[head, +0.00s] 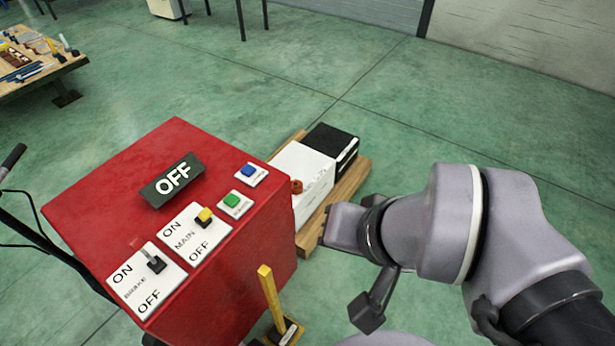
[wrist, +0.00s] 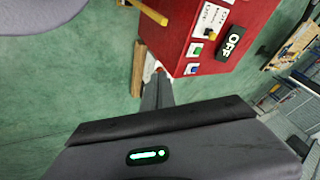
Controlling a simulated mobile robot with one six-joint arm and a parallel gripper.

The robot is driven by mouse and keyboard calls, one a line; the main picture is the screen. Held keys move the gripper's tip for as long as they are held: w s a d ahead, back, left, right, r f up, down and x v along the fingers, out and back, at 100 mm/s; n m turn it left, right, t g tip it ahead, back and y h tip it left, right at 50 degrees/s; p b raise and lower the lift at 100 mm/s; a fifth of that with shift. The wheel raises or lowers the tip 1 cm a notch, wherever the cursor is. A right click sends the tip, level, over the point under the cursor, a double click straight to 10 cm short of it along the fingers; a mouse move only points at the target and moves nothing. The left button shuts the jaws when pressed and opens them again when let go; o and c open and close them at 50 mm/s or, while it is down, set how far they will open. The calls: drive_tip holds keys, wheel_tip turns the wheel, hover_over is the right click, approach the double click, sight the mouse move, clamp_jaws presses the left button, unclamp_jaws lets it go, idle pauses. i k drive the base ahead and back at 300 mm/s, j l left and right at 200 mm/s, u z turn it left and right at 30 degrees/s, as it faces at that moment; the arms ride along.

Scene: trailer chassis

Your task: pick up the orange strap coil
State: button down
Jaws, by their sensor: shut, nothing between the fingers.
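A small orange-red round thing (head: 296,186), perhaps the orange strap coil, shows at the left side of a white box, partly hidden by the red control cabinet. I cannot make out its full shape. My gripper (head: 328,226) is just to the right of the cabinet in the head view, in front of the wooden boards, apart from the orange thing in the picture. In the wrist view my gripper (wrist: 158,78) is shut, its narrow fingers together and empty, pointing toward the cabinet's edge.
The red cabinet (head: 130,190) with switches and an OFF sign stands close on the left. A white box (head: 303,172) with a black end rests on wooden boards (head: 347,186). A yellow lever (head: 270,295) rises in front.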

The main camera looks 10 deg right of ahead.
sight(297, 186)
drive_tip(key=i+l+u, duration=0.8)
drive_tip(key=l, duration=0.25)
drive_tip(key=i+l+u, duration=0.25)
drive_tip(key=l, duration=0.2)
drive_tip(key=i+l+u, duration=0.25)
drive_tip(key=l, duration=0.25)
drive_tip(key=l+u, duration=0.25)
drive_tip(key=l, duration=0.25)
drive_tip(key=i+l+u, duration=0.1)
drive_tip(key=l+u, duration=0.2)
drive_tip(key=l, duration=0.25)
drive_tip(key=l+u, duration=0.25)
drive_tip(key=l, duration=0.3)
